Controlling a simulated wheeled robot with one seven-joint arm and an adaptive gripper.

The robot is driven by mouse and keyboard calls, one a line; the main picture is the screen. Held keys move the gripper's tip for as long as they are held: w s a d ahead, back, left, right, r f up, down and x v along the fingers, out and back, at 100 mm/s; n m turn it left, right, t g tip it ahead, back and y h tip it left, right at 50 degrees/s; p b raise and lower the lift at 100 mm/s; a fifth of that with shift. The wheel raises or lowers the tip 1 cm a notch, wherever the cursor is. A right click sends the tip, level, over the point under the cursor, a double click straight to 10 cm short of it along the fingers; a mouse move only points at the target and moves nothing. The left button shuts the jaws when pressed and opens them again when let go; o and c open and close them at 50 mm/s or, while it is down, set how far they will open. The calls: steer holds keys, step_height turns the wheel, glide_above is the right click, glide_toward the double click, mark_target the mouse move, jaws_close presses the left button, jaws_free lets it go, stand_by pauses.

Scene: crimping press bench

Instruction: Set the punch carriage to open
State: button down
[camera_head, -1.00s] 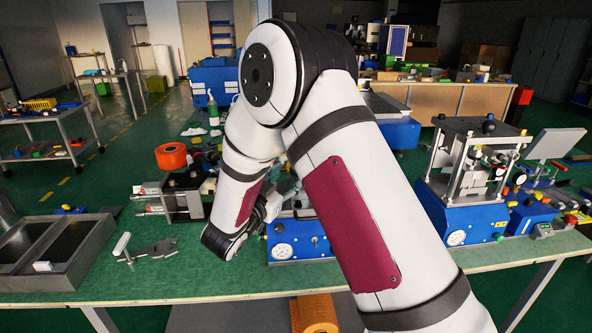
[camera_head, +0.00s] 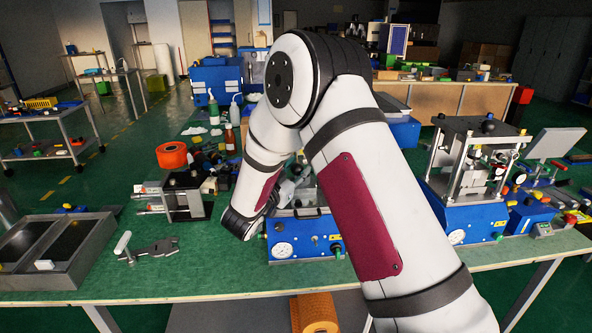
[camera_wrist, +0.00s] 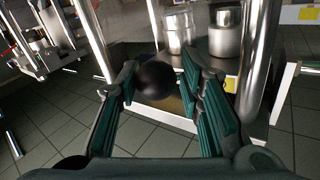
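In the wrist view my gripper (camera_wrist: 160,78) is open, its two green-padded fingers spread on either side of a dark round knob (camera_wrist: 156,82). A gap shows between the knob and each finger. Behind it stand bright metal columns (camera_wrist: 262,60) and metal cylinders (camera_wrist: 226,36) of a press. I cannot tell which part is the punch carriage. In the head view a blue press base (camera_head: 290,248) with a round gauge sits on the green bench, and my arm hides most of what is above it. My gripper is largely hidden there.
A second press (camera_head: 478,165) with metal columns stands on the bench at right. A metal tray (camera_head: 85,262), a clamp-like tool (camera_head: 155,250) and a dark fixture (camera_head: 187,200) are at left. An orange spool (camera_head: 172,155) and a red bottle (camera_head: 230,138) stand farther back.

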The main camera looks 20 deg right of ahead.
steer(key=s+d+p, duration=0.1)
steer(key=d, duration=0.6)
steer(key=shift+s, duration=0.4)
steer(key=c, duration=1.2)
jaws_free()
steer(key=shift+d, duration=0.2)
steer(key=shift+a, duration=0.15)
steer(key=v, duration=1.2)
steer(key=shift+a, duration=0.1)
